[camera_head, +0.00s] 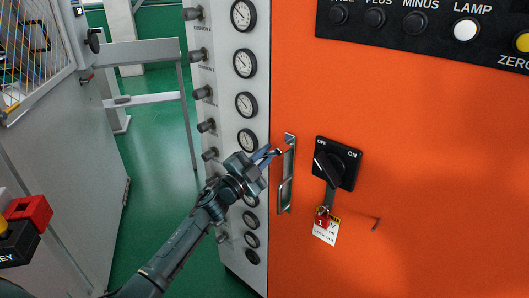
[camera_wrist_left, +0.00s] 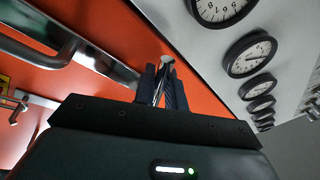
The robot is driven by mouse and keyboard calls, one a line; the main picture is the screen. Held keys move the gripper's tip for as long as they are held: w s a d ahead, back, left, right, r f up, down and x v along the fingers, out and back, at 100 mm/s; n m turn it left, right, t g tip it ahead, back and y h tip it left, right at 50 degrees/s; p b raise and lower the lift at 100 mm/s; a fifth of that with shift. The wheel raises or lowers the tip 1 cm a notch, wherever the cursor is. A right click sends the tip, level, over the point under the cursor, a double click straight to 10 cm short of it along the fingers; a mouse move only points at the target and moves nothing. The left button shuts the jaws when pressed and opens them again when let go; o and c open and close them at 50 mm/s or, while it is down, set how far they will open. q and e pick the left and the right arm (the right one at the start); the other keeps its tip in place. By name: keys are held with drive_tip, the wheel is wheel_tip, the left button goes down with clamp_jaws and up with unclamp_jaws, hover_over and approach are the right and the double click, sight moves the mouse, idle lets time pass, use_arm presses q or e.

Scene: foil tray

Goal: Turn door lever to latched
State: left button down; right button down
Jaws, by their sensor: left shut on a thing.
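The door lever (camera_head: 287,178) is a chrome handle on a narrow upright metal plate at the left edge of the orange cabinet door. My left gripper (camera_head: 273,154) reaches in from the lower left to the upper part of this handle. In the left wrist view, the gripper's two dark fingers (camera_wrist_left: 163,88) are shut on a chrome bar end of the lever (camera_wrist_left: 166,62). The fingers cover part of the bar. My right gripper is in neither view.
A black OFF/ON rotary switch (camera_head: 338,163) with a hanging red lock and white tag (camera_head: 325,230) is right of the lever. A grey panel of gauges (camera_head: 246,104) and knobs stands left.

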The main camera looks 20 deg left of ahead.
use_arm(q)
drive_tip(key=shift+f, duration=0.1)
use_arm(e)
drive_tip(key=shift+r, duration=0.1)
use_arm(q)
drive_tip(key=c, duration=1.5)
unclamp_jaws()
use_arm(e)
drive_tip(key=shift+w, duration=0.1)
use_arm(q)
drive_tip(key=v, duration=1.3)
drive_tip(key=shift+b, duration=0.45)
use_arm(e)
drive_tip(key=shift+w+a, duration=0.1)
use_arm(q)
drive_tip(key=shift+s+f, duration=0.1)
drive_tip(key=shift+s, duration=0.05)
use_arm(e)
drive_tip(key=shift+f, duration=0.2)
